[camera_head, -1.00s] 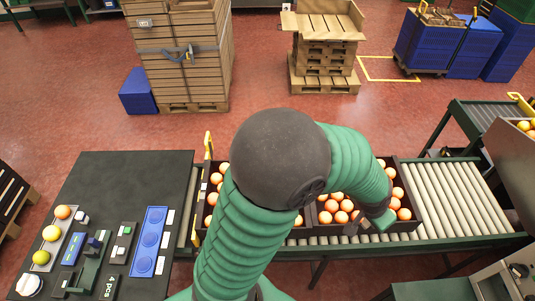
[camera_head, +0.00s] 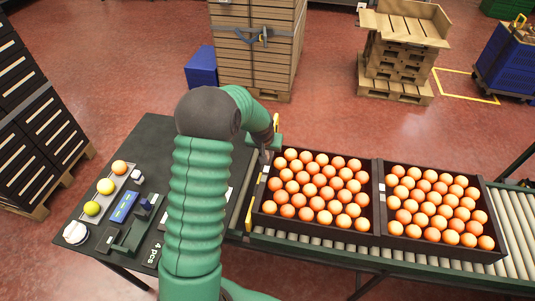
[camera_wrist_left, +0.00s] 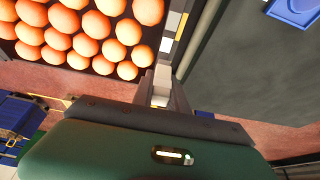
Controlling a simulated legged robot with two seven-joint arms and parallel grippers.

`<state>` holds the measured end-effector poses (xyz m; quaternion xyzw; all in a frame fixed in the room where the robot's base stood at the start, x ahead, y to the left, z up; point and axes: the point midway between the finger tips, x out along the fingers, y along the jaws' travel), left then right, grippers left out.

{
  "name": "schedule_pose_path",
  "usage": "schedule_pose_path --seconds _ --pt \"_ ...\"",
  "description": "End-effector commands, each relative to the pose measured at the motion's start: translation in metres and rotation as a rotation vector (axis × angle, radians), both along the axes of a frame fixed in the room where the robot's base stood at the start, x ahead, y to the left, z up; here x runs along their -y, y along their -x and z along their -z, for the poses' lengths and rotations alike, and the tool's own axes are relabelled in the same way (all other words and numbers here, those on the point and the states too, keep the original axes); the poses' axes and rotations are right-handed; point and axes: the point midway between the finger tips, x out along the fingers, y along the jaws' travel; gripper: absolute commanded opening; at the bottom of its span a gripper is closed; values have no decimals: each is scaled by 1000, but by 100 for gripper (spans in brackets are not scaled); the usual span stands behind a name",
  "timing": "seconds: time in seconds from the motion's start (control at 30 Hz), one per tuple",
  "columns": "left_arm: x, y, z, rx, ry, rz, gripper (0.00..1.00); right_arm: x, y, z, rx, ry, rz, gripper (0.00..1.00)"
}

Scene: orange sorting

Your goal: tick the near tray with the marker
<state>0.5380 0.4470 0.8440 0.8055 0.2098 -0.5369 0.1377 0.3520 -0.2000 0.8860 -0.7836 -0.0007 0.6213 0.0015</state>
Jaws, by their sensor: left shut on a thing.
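The near tray (camera_head: 312,228) is a dark crate full of oranges on the roller conveyor, left of a second full crate (camera_head: 440,252). A small white label shows on the wall between them. My left gripper (camera_head: 267,153) is at the near tray's left end, by the gap to the dark table. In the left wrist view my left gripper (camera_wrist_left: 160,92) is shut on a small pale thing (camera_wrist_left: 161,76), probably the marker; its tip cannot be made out. The near tray's oranges (camera_wrist_left: 85,30) lie to the left in that view. My right gripper is not in view.
Yellow end pieces (camera_head: 248,215) stand beside the near tray. Bare rollers (camera_head: 515,225) lie at right.

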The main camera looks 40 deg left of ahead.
Motion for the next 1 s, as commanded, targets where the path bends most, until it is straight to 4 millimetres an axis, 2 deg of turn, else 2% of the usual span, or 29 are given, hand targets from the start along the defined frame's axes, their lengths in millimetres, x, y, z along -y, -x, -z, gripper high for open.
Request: schedule_pose_path --seconds 0.5,1.0 --pt "-1 0 55 0 1 0 0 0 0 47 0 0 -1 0" --pt "-1 0 57 0 2 1 0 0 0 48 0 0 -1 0"
